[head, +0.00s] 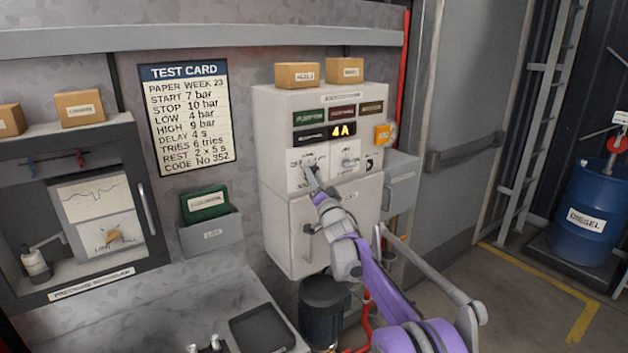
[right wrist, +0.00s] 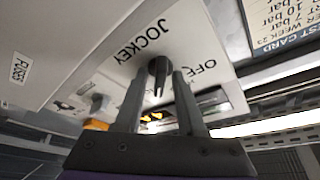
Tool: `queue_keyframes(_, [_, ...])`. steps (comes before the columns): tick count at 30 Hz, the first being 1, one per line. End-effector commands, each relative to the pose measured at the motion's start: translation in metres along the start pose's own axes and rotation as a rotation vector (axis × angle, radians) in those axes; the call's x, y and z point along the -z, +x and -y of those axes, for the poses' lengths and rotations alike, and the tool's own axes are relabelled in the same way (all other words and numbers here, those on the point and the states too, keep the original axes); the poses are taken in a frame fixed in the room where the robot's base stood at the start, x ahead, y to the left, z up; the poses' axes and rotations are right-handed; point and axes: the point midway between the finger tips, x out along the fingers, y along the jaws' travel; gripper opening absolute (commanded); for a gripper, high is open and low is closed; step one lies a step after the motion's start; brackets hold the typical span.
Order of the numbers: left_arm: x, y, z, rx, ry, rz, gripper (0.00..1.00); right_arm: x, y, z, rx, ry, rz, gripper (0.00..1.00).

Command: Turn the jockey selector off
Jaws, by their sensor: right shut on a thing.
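The jockey selector (right wrist: 158,68) is a dark knob on a white panel lettered JOCKEY and OFF in the right wrist view. My right gripper (right wrist: 158,77) is shut on the knob, with one finger on each side of it. In the head view my right gripper (head: 312,174) is at the left selector of the pale control cabinet (head: 278,130), and it hides most of that knob. The knob's exact pointing direction is hard to tell. My left gripper is not in view.
A second selector (head: 347,161) sits to the right on the same panel, below a display (head: 341,131) reading 4A. A handled door lies below. Small boxes (head: 297,75) stand on the cabinet top. A test card (head: 190,118) hangs to the left.

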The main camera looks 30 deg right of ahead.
Motion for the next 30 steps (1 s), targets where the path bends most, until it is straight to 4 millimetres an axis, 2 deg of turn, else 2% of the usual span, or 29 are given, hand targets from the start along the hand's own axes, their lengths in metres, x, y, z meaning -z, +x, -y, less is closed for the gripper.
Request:
queue_keyframes(13, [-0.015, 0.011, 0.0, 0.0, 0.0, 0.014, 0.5, 0.0, 0.0, -0.005, 0.151, -0.365, -0.001, 0.0])
queue_keyframes(30, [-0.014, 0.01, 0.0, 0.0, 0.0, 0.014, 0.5, 0.004, 0.002, -0.006, 0.358, -0.867, -0.002, 0.0])
